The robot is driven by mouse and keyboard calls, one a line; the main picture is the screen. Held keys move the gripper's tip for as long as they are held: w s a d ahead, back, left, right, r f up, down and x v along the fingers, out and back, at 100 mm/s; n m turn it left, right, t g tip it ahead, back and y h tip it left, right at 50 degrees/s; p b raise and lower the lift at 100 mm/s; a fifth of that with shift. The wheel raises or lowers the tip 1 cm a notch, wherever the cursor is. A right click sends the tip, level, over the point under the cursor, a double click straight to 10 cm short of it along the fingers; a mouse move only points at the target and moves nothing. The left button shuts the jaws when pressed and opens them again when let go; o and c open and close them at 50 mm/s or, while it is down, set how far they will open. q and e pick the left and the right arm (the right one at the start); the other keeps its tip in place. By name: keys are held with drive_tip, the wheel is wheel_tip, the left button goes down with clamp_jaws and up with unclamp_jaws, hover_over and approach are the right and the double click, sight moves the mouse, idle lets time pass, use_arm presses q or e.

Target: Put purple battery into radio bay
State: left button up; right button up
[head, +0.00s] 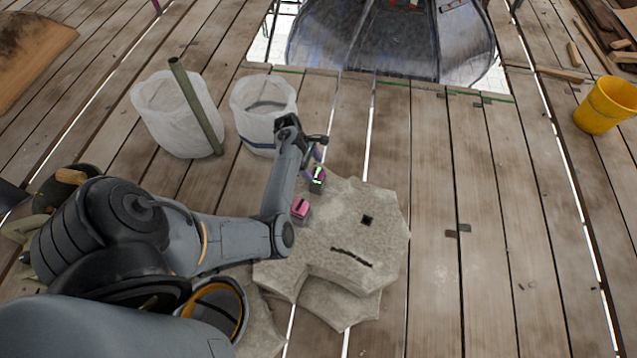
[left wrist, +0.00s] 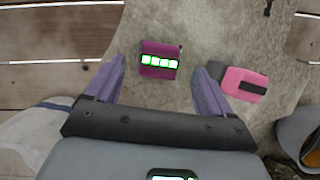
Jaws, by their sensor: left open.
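A purple block with a row of lit white-green cells, which looks like the purple battery (head: 317,181), lies on a stone slab. In the left wrist view the battery (left wrist: 159,58) sits between and just beyond my fingertips. My left gripper (head: 316,154) is open and empty above it; its two purple fingers (left wrist: 161,72) stand apart on either side. A pink and grey block with a dark slot (head: 301,207) lies nearby, right of the fingers in the left wrist view (left wrist: 246,83). I cannot tell whether it is the radio. My right gripper is out of view.
The pale stone slab (head: 335,225) has a small square hole and a dark slit. Two white sacks (head: 262,105) stand behind my left arm, one with a green pole. A yellow bucket (head: 606,105) stands far right. An opening lies at the back; the right planks are mostly clear.

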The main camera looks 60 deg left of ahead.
sight(316, 172)
use_arm(q)
drive_tip(key=shift+w+f+b, duration=0.15)
drive_tip(key=shift+f+b, duration=0.2)
drive_tip(key=shift+f, duration=0.05)
drive_tip(key=b+x, duration=0.3)
drive_tip(key=x, duration=0.1)
drive_tip(key=shift+d+f, duration=0.1)
drive_tip(key=shift+f, duration=0.15)
drive_tip(key=shift+r, duration=0.1)
drive_tip(key=c, duration=1)
drive_tip(key=shift+c, duration=0.2)
